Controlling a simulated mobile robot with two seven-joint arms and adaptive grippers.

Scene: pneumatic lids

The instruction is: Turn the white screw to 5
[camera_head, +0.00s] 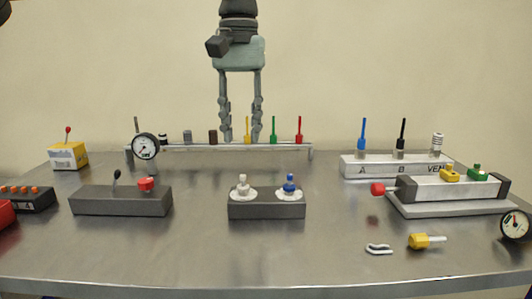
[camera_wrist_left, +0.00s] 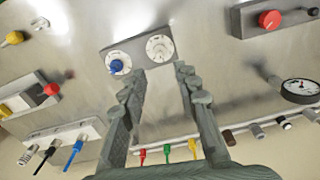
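The white screw (camera_head: 242,184) stands on a round white dial at the left of a dark grey block (camera_head: 266,210) in the middle of the table. In the left wrist view the white screw (camera_wrist_left: 159,46) lies just beyond my fingertips; the dial numbers are too small to read. A blue screw (camera_head: 290,184) stands on the other dial, at the right; it also shows in the left wrist view (camera_wrist_left: 116,66). My left gripper (camera_head: 242,138) points down with its fingers apart and empty; it also shows in the left wrist view (camera_wrist_left: 164,72). My right gripper is out of view.
Behind is a rail (camera_head: 178,150) with a gauge (camera_head: 145,146) and coloured pegs. A grey block with a red knob (camera_head: 146,184) stands left. A labelled white block (camera_head: 385,166) and a cylinder unit (camera_head: 450,187) stand right. The front table is largely clear.

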